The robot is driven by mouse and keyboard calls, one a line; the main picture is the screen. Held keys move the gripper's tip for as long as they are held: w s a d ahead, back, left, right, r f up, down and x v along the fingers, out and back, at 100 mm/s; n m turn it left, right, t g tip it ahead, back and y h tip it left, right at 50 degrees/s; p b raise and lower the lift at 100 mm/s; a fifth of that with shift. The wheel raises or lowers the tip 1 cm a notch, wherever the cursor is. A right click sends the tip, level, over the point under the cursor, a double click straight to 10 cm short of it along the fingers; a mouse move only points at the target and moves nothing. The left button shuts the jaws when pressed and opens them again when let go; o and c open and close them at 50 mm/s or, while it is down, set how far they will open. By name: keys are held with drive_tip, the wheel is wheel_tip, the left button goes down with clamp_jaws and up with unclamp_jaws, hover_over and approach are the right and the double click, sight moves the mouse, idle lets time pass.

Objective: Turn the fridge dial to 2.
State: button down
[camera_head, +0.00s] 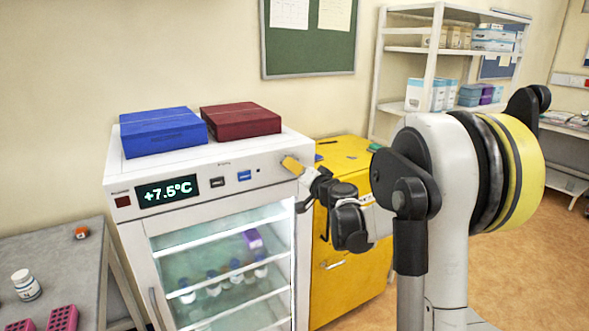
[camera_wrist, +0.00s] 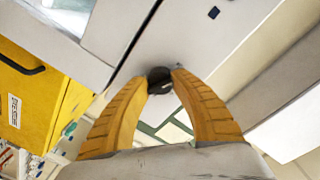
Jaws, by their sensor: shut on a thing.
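The fridge (camera_head: 205,160) is white with a glass door, and its display (camera_head: 168,190) reads +7.5°C. The dial (camera_wrist: 159,76) is a small dark knob on the fridge's front panel, seen in the wrist view. My gripper (camera_wrist: 161,82) has its two orange-yellow fingertips closed on either side of the dial. In the head view my gripper (camera_head: 290,164) is at the right end of the panel and hides the dial. The dial's numbers and pointer cannot be read in either view.
A blue box (camera_head: 162,131) and a dark red box (camera_head: 240,119) lie on the fridge top. A yellow cabinet (camera_head: 345,255) stands close on the fridge's right, under my arm. A grey table (camera_head: 50,260) stands at the left, and a white shelf (camera_head: 408,50) behind.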

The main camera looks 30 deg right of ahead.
drive_tip(key=shift+a+f+n, duration=0.1)
drive_tip(key=shift+n, duration=1.4)
drive_tip(key=c, duration=1)
unclamp_jaws()
drive_tip(key=shift+s, duration=0.1)
drive_tip(key=s, duration=1.1)
drive_tip(key=shift+s+a+r, duration=0.1)
drive_tip(key=shift+s+r, duration=0.1)
drive_tip(key=shift+s, duration=0.2)
